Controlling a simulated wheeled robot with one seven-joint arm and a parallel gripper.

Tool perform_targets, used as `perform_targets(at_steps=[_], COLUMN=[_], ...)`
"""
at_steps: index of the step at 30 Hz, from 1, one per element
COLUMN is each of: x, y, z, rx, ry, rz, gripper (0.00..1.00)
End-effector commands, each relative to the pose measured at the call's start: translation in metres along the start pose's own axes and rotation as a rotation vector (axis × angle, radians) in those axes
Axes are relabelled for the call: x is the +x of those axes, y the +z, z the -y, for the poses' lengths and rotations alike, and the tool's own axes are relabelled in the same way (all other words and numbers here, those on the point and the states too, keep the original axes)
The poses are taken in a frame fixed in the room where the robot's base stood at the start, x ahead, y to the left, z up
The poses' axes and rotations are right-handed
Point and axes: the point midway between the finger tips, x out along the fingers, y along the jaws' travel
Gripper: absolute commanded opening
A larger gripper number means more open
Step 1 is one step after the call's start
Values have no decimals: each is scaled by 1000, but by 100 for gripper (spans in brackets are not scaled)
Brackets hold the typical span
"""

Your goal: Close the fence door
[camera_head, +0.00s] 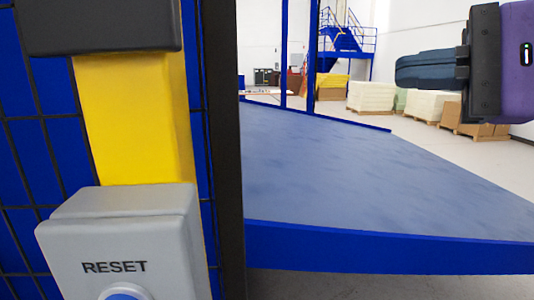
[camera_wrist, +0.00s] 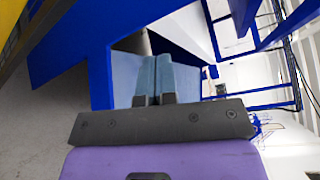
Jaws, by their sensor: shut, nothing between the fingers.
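A black wire-mesh fence panel (camera_head: 27,160) fills the left side of the head view, with blue showing behind it. A dark upright post (camera_head: 230,150) stands at its right edge. I cannot tell whether this panel is the door or a fixed part of the fence. My gripper (camera_head: 400,72) is at the upper right of the head view, purple with a black mount and blue-grey fingers pointing left. In the wrist view its two fingers (camera_wrist: 155,60) lie together, shut and empty. It appears apart from the fence.
A yellow post (camera_head: 135,120) carries a grey RESET box (camera_head: 120,240) close at the left. A wide blue-grey platform (camera_head: 350,170) with a blue edge crosses the middle. Pallets of stacked goods (camera_head: 372,96) and blue stairs (camera_head: 345,38) stand far behind. Pale floor is clear at right.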

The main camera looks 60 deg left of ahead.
Motion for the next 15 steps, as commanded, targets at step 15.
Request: perform_targets(at_steps=[15], x=[40], y=[-120], z=[-172], rx=[534], ry=[225], rz=[201], gripper=[0])
